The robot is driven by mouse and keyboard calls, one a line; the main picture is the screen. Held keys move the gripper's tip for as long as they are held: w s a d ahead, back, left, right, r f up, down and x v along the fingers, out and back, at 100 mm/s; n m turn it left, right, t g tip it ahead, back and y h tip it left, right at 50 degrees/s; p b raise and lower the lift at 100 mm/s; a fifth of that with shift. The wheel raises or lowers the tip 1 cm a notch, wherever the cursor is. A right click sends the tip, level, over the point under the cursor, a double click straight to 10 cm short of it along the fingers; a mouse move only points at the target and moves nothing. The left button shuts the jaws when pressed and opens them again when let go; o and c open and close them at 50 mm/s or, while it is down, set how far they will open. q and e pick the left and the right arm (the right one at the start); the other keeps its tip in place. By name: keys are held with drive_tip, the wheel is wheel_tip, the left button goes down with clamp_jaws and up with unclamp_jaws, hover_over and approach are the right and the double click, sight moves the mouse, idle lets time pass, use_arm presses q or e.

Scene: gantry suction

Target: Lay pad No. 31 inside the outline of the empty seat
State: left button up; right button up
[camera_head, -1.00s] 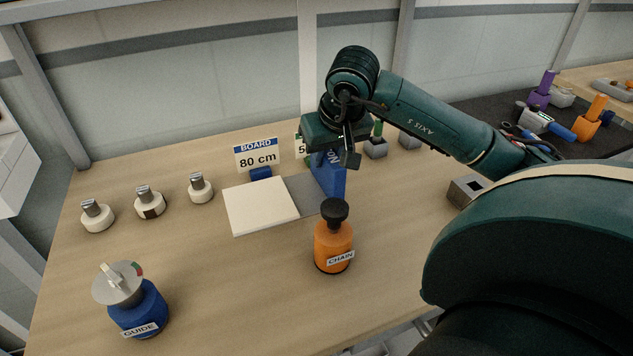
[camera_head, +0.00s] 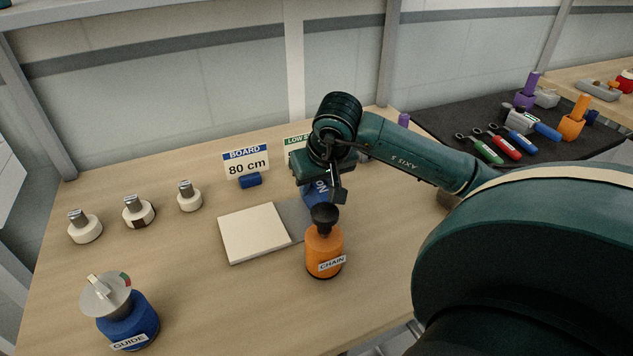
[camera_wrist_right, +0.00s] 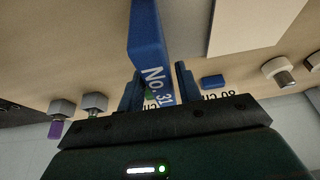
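Pad No. 31 shows as a blue block (camera_head: 314,193) under my right gripper (camera_head: 334,187) in the head view. Its white "No. 31" label is readable between the fingers in the right wrist view, on the blue block (camera_wrist_right: 150,45). The fingers of my right gripper (camera_wrist_right: 158,88) stand on both sides of it and appear closed on it. A flat white slab (camera_head: 255,233) lies to its left, with a grey area between them; whether they are joined is unclear. I cannot make out a seat outline. My left gripper is out of view.
An orange CHAIN bottle (camera_head: 325,250) stands just in front of my right gripper. A blue GUIDE bottle (camera_head: 128,322) is at front left. Several white knobs (camera_head: 138,212) line the left. A "BOARD 80 cm" sign (camera_head: 246,162) stands behind the slab. Front centre is clear.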

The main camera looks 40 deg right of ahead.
drive_tip(key=shift+o, duration=1)
